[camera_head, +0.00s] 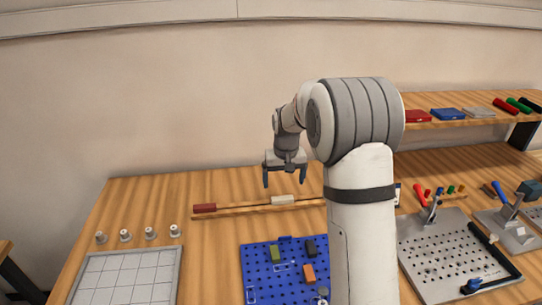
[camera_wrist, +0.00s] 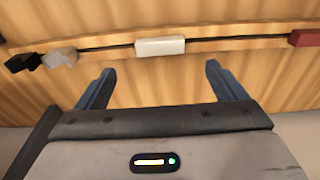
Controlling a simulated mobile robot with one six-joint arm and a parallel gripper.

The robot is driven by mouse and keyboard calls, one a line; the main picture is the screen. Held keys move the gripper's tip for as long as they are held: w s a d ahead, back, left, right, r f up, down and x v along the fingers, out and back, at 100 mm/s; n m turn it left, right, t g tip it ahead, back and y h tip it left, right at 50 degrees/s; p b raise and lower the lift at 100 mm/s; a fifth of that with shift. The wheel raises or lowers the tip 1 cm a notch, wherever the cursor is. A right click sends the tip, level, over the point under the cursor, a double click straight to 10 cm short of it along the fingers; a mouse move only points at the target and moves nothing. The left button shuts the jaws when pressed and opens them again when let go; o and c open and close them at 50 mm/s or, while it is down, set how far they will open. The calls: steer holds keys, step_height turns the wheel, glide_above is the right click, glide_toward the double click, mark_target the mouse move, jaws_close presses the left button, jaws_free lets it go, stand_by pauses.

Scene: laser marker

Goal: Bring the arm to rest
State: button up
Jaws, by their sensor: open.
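My gripper (camera_head: 285,177) hangs from my raised arm above the back part of the wooden table (camera_head: 140,205), with its fingers pointing down. It is open, and nothing shows between the fingers. In the wrist view my gripper (camera_wrist: 158,88) has its two blue-grey fingers spread wide apart. A white block (camera_wrist: 160,46) on a thin dark rail lies beyond the fingertips in that view, apart from them. The same white block (camera_head: 283,200) shows just below the gripper in the head view. My arm hides part of the table's middle.
A red block (camera_head: 204,208) sits at the rail's left end. A blue pegboard (camera_head: 262,272) with small blocks, a grey gridded tray (camera_head: 125,278) and several white knobs (camera_head: 150,233) are in front. A perforated metal plate (camera_head: 445,255) and a shelf (camera_head: 450,121) are at right.

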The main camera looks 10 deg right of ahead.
steer(key=s+r, duration=0.4)
steer(key=s, duration=1.2)
steer(key=s+r+t, duration=0.1)
steer(key=s+r, duration=0.3)
steer(key=s, duration=1.2)
steer(key=shift+s, duration=0.4)
